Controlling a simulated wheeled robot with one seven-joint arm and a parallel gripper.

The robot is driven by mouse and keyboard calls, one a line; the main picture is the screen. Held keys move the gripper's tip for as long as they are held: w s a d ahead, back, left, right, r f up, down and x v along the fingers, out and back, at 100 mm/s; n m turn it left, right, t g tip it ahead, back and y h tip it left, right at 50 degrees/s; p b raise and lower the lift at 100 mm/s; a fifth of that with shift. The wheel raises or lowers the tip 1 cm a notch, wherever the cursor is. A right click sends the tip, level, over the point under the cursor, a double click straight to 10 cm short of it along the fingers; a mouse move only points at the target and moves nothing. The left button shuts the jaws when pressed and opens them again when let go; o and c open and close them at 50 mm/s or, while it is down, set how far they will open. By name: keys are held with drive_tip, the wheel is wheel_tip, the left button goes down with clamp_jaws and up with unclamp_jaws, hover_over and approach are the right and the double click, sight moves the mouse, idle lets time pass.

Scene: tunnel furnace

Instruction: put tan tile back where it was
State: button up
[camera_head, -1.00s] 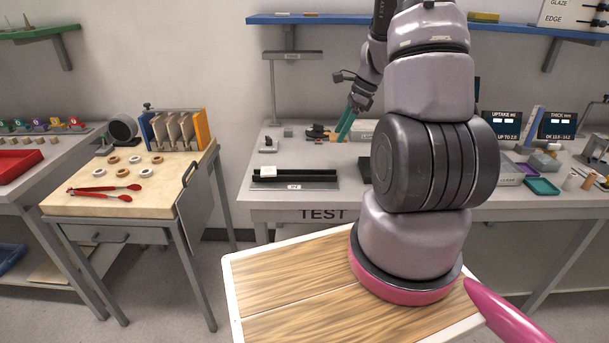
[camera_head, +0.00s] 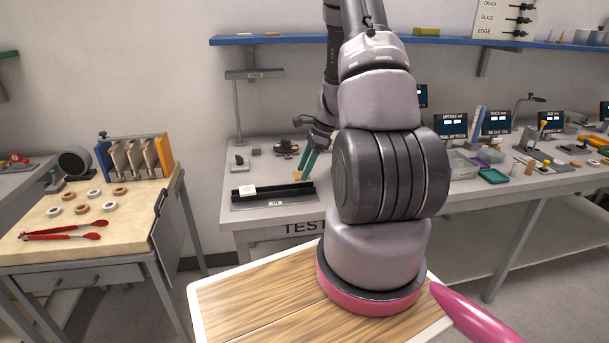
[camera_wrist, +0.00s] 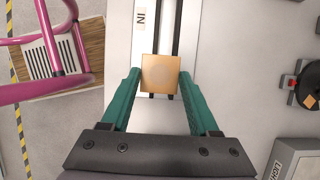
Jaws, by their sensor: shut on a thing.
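The tan tile (camera_wrist: 160,74) is held between the green fingers of my gripper (camera_wrist: 160,82) in the wrist view. I cannot tell the tile's height above the rails.
A wooden-topped table (camera_head: 120,200) with rings and red tongs stands at left. Small devices (camera_head: 285,149) sit behind the fixture. Trays (camera_head: 494,176) and screens (camera_head: 450,127) fill the bench's right side. A blue shelf (camera_head: 270,40) is above.

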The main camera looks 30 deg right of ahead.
drive_tip(key=shift+f, duration=1.1)
drive_tip(key=shift+f, duration=0.6)
drive_tip(key=o, duration=1.4)
drive_tip(key=shift+c, duration=0.2)
drive_tip(key=shift+r, duration=0.1)
